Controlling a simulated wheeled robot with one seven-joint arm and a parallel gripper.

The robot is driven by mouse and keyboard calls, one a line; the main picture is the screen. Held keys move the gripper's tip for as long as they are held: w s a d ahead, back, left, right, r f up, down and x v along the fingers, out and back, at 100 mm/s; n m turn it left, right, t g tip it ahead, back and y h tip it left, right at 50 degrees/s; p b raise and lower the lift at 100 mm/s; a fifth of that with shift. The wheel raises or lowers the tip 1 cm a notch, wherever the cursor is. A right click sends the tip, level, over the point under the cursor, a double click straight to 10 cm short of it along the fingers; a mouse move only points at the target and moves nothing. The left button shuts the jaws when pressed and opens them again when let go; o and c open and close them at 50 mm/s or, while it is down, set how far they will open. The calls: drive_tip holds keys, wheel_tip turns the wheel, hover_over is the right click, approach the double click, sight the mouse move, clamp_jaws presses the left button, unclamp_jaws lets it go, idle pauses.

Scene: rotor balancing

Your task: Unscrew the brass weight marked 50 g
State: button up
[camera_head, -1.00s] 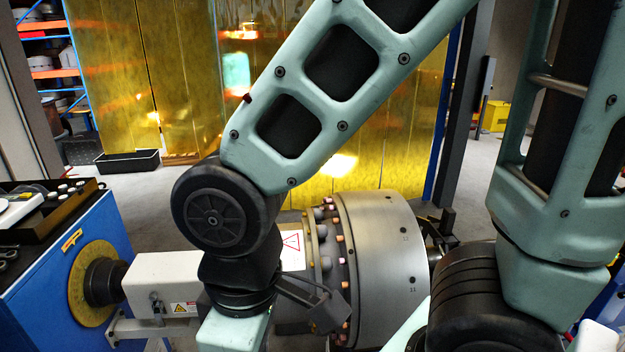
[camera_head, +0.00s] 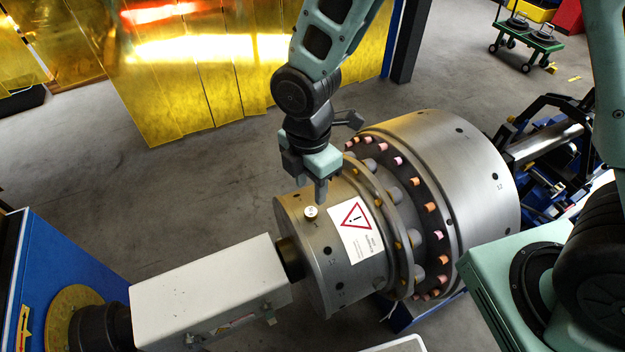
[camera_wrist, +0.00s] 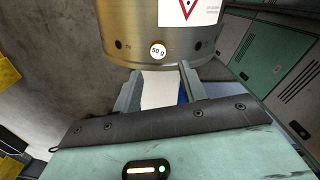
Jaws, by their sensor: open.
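The brass weight marked 50 g (camera_head: 311,212) sits on the curved side of the rotor's narrower end drum (camera_head: 322,272). It shows as a small round cap with a pale face. My gripper (camera_head: 321,196) is just above and beside the weight in the head view. In the wrist view my gripper (camera_wrist: 160,82) has its two fingers spread apart with nothing held between them. The weight lies beyond the fingertips, roughly in line with the gap.
A warning label (camera_head: 356,230) is beside the weight. Dark threaded-looking holes dot the drum. The wide rotor drum (camera_head: 455,165) with rows of coloured studs is to the right. A white housing (camera_head: 210,300) is at lower left. Yellow curtains (camera_head: 195,85) hang behind; the floor between is clear.

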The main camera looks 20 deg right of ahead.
sight(311, 211)
drive_tip(key=shift+w+f, duration=0.15)
drive_tip(key=shift+f, duration=0.2)
drive_tip(key=shift+f+b, duration=0.35)
drive_tip(key=shift+b, duration=0.25)
wheel_tip(311, 211, down, 6)
drive_tip(key=b, duration=0.5)
drive_tip(key=shift+f, duration=0.2)
